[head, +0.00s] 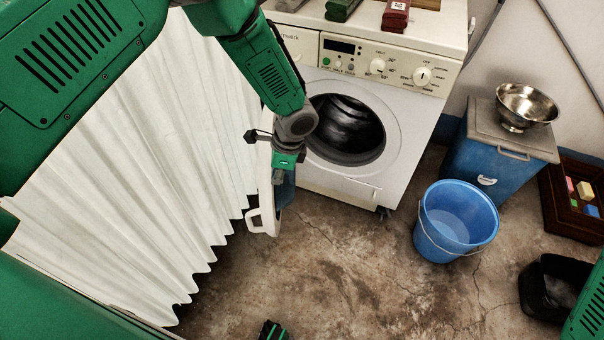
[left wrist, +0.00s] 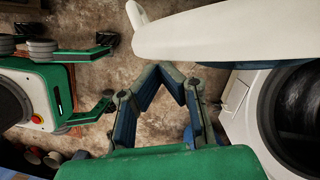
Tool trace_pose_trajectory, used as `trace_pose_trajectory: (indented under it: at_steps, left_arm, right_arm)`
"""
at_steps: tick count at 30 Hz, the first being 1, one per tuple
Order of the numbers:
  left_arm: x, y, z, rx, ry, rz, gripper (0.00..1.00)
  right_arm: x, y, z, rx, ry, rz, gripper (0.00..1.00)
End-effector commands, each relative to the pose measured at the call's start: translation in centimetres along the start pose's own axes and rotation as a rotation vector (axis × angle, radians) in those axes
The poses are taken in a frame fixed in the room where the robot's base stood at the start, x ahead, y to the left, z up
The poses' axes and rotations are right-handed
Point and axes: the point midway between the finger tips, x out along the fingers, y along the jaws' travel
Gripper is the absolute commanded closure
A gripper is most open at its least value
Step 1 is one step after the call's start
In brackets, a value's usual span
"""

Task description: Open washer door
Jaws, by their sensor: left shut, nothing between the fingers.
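The white washer (head: 342,184) stands at the top centre of the head view. Its round opening (head: 345,130) is uncovered and the dark drum shows; the drum is also at the right of the left wrist view (left wrist: 300,115). The door (head: 264,185) is swung wide out to the left, seen nearly edge-on, with its white handle (head: 255,220) low on it. My left gripper (head: 279,178) is beside the door, on its drum side. In the left wrist view the left gripper (left wrist: 166,73) is shut and empty, below the white door rim (left wrist: 210,35). I cannot tell whether it touches the door.
A white pleated curtain (head: 130,170) fills the left. A blue bucket (head: 456,222) stands on the floor right of the washer. A blue bin (head: 495,165) carries a metal bowl (head: 527,105). A black basket (head: 550,285) is at lower right. The floor before the washer is free.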

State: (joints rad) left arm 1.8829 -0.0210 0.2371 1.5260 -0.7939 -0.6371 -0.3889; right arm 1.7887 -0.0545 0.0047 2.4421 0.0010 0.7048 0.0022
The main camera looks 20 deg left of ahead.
Motion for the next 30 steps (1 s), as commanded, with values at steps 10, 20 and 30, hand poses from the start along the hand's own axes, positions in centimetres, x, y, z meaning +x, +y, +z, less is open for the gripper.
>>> trace_pose_trajectory:
  at_steps: [10,20,30]
  left_arm:
    - [2.2,-0.7,10.7,0.259,-0.004,-0.064,1.0]
    - [3.9,-2.4,16.1,0.405,-0.002,-0.102,1.0]
    - [4.2,-2.9,17.3,0.442,-0.003,-0.111,1.0]
  right_arm:
    - [-4.2,0.0,-0.3,0.0,0.003,0.0,0.6]
    - [-5.3,0.0,-0.4,0.0,0.002,0.0,0.6]
    - [-5.4,0.0,-0.4,0.0,0.002,0.0,0.6]
